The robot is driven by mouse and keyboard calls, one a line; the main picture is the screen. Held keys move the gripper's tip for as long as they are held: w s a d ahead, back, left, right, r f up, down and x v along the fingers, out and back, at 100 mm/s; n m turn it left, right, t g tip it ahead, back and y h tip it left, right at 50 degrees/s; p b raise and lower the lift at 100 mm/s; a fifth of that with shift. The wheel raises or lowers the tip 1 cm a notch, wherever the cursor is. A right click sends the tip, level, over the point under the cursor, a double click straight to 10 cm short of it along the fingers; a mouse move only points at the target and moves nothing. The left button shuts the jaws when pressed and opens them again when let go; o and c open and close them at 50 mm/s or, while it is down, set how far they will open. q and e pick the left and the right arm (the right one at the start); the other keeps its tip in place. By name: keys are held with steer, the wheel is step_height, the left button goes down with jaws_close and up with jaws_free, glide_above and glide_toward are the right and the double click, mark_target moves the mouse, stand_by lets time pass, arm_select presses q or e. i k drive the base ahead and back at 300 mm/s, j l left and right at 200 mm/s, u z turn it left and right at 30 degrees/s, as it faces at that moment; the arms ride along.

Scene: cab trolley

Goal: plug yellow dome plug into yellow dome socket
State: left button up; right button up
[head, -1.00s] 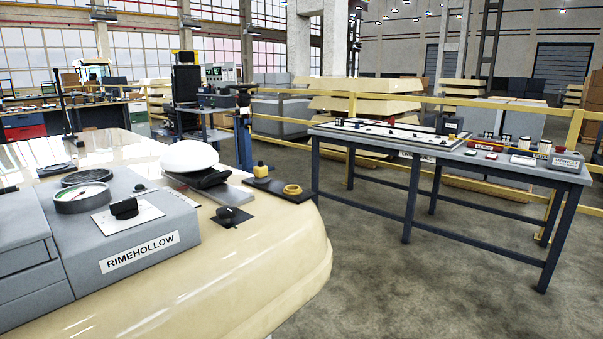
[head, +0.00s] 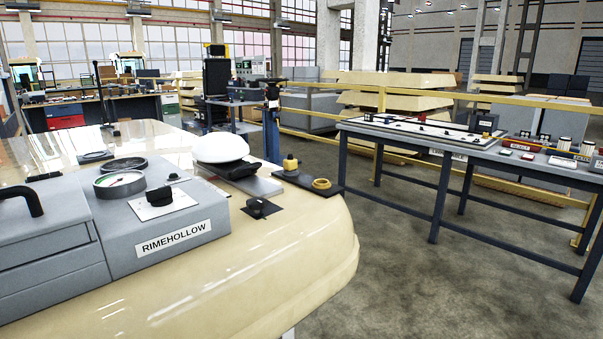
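A small yellow dome-topped piece (head: 290,164), which looks like the yellow dome plug, stands upright on a dark plate (head: 303,178) near the right end of the cream trolley top. A yellow ring (head: 321,184), which looks like the yellow dome socket, sits on the same plate, to the right of and nearer than the plug. The two are apart. Neither of my grippers is in view.
The cream top (head: 240,275) carries a grey RIMEHOLLOW console (head: 170,225), a white cap (head: 220,149) and a black knob (head: 262,208). A grey table (head: 470,152) with parts stands to the right. Concrete floor (head: 400,270) lies open between them. A yellow railing (head: 440,96) runs behind.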

mark_target(290, 164)
steer(key=i+l, duration=0.15)
steer(key=l, duration=0.25)
steer(key=i+l+z, duration=0.15)
steer(key=l, duration=0.25)
steer(key=i+l, duration=0.15)
steer(key=l, duration=0.2)
steer(key=i+l+z, duration=0.1)
steer(key=l, duration=0.3)
steer(key=i, duration=0.05)
